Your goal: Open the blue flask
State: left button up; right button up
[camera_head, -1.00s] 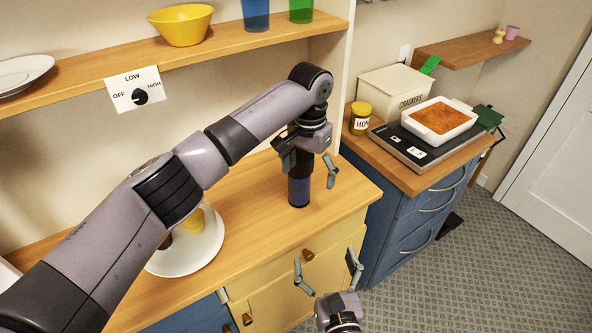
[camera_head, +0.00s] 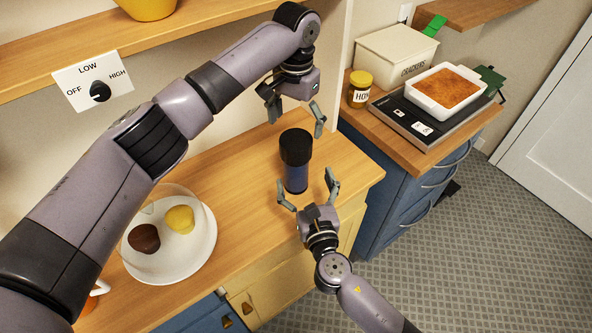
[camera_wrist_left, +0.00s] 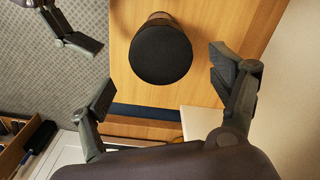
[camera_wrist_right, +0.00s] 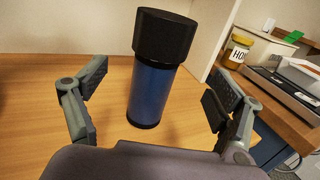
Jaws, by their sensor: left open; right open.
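The blue flask (camera_head: 296,176) stands upright on the wooden counter with its black lid (camera_head: 296,146) on. My left gripper (camera_head: 296,122) is open and empty above and just behind the lid. In the left wrist view the lid (camera_wrist_left: 160,52) is seen from above, beyond the open fingers. My right gripper (camera_head: 308,192) is open in front of the flask, low near the counter's front edge. In the right wrist view the flask body (camera_wrist_right: 158,92) stands upright between and beyond the open fingers, apart from both.
A white plate (camera_head: 200,262) with a brown and a yellow item under a clear dome sits left on the counter. A honey jar (camera_head: 360,90), crackers box (camera_head: 395,58) and baking dish (camera_head: 445,92) stand on the right cabinet. The counter around the flask is clear.

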aim_at(300, 164)
jog(key=x, duration=0.8)
jog(key=shift+w, duration=0.3)
pick_arm(q)
jog(key=shift+w, duration=0.1)
pick_arm(e)
jog(key=shift+w+a, duration=0.2)
jog(key=shift+w, duration=0.25)
